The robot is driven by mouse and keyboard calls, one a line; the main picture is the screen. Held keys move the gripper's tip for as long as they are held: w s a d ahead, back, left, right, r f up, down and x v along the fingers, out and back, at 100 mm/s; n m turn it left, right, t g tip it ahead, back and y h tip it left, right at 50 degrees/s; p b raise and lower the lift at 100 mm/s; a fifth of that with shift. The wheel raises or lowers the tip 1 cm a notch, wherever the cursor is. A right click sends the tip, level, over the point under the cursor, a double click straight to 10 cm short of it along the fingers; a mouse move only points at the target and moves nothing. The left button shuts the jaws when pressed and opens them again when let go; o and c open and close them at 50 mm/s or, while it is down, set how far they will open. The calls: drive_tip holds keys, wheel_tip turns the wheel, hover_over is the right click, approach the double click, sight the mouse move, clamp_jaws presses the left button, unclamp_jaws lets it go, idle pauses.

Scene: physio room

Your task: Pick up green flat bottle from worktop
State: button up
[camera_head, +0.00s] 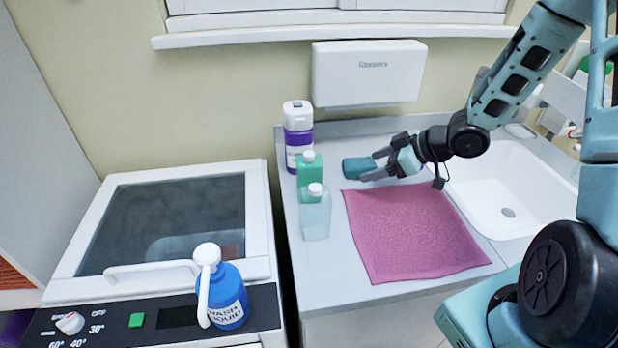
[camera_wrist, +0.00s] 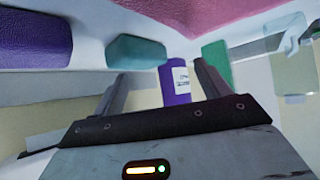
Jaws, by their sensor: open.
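The green flat bottle (camera_head: 310,180) with a white cap stands upright on the worktop (camera_head: 332,262), left of the pink towel. A pale clear bottle (camera_head: 316,218) stands in front of it and hides its lower part. My gripper (camera_head: 377,164) is open and empty, low over the worktop to the bottle's right, its fingers pointing left. A teal block (camera_head: 356,167) lies by its fingertips, between them and the bottle. In the wrist view the green bottle (camera_wrist: 217,62) shows beside the right finger of my gripper (camera_wrist: 160,74), apart from it.
A purple bottle (camera_head: 298,138) stands behind the green one, by the wall. The pink towel (camera_head: 415,232) covers the front worktop; a sink (camera_head: 510,190) lies right. A blue wash liquid bottle (camera_head: 228,298) stands on the washer at left. A dark purple item (camera_wrist: 35,40) shows in the wrist view.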

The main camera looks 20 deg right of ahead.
drive_tip(key=y, duration=0.1)
drive_tip(key=s+n+y, duration=0.1)
drive_tip(key=y, duration=0.1)
drive_tip(key=s+r+y, duration=0.1)
drive_tip(key=shift+a+r+n+t, duration=0.1)
drive_tip(key=shift+a+n+t, duration=0.2)
drive_tip(key=shift+a+n, duration=0.1)
drive_tip(key=s+r+n+y, duration=0.3)
drive_tip(key=s+y, duration=0.1)
drive_tip(key=y, duration=0.2)
drive_tip(key=p, duration=0.3)
approach(313, 154)
drive_tip(key=shift+g, duration=0.4)
drive_tip(key=x, duration=0.5)
drive_tip(key=shift+a+f, duration=0.2)
drive_tip(key=shift+f, duration=0.2)
drive_tip(key=x, duration=0.1)
drive_tip(key=p+x, duration=0.1)
drive_tip(key=x, duration=0.1)
drive_tip(key=p+x, duration=0.1)
drive_tip(key=shift+w+a+r, duration=0.15)
drive_tip(key=shift+w+r, duration=0.2)
drive_tip(key=shift+w, duration=0.1)
drive_tip(key=shift+w+a+f, duration=0.1)
drive_tip(key=shift+w+a, duration=0.1)
drive_tip(key=shift+a, duration=0.1)
drive_tip(key=shift+c, duration=0.4)
